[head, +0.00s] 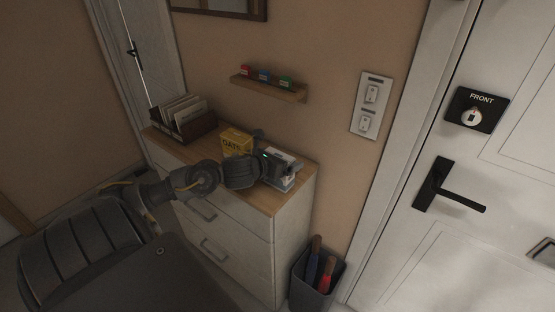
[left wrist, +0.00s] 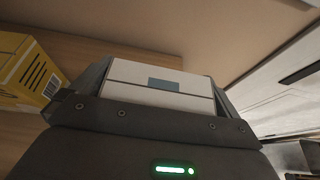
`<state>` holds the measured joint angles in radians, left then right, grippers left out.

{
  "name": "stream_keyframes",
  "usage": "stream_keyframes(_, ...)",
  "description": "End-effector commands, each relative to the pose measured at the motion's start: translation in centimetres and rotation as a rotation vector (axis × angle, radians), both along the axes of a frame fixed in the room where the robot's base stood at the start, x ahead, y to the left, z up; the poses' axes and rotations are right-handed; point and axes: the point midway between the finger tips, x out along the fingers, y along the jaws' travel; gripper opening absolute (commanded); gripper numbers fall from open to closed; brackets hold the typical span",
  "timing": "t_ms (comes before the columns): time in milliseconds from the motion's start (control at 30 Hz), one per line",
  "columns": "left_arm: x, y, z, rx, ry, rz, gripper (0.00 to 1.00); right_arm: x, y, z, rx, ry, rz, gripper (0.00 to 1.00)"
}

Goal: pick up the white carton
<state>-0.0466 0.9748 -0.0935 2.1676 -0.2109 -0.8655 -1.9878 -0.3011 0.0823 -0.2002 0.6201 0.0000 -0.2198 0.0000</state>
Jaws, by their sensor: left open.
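The white carton (left wrist: 150,77) has a blue-grey patch on its face. In the left wrist view it lies between the two fingers of my left gripper (left wrist: 158,88), and its lower part is hidden behind the gripper body. In the head view the carton (head: 289,158) is on the right end of the wooden dresser top, partly hidden by my left gripper (head: 280,172). The left gripper is open, with its fingers on either side of the carton. My right gripper is not in view.
A yellow box (head: 236,141) stands left of the gripper, with a dark file holder (head: 187,122) farther left on the dresser (head: 240,237). A wall shelf (head: 270,88) holds small coloured items. A grey bin (head: 317,280) stands beside the dresser, near the white door (head: 455,235).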

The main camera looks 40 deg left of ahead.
Motion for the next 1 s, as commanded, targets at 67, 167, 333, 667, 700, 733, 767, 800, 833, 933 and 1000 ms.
stream_keyframes(67,0.0,0.0,-0.1,0.000,0.000,0.000,1.00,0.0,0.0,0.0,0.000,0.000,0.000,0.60)
stream_keyframes(167,0.0,0.0,-0.1,0.000,0.000,0.000,1.00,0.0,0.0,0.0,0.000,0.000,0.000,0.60)
stream_keyframes(333,0.0,0.0,-0.1,0.000,0.001,0.000,0.80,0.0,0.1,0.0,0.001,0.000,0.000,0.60)
stream_keyframes(667,0.0,0.0,0.0,0.000,0.000,0.000,0.69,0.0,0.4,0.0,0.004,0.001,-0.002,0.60)
stream_keyframes(700,0.0,0.0,0.1,0.001,0.000,0.000,0.69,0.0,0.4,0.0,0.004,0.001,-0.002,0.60)
stream_keyframes(733,0.0,0.0,0.2,0.000,0.000,0.000,0.69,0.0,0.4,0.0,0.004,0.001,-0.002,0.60)
stream_keyframes(767,0.0,0.0,0.3,0.000,0.000,0.000,0.69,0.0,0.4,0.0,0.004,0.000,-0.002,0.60)
stream_keyframes(800,0.0,0.0,0.6,0.001,-0.001,0.000,0.69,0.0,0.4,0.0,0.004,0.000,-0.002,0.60)
stream_keyframes(833,0.0,0.0,0.8,0.001,-0.001,0.000,0.69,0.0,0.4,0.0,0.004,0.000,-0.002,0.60)
stream_keyframes(933,0.0,0.0,2.1,0.005,-0.003,-0.002,0.69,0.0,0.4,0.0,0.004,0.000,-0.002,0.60)
stream_keyframes(1000,0.1,0.1,3.4,0.006,-0.004,-0.001,0.69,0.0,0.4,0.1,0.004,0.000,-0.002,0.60)
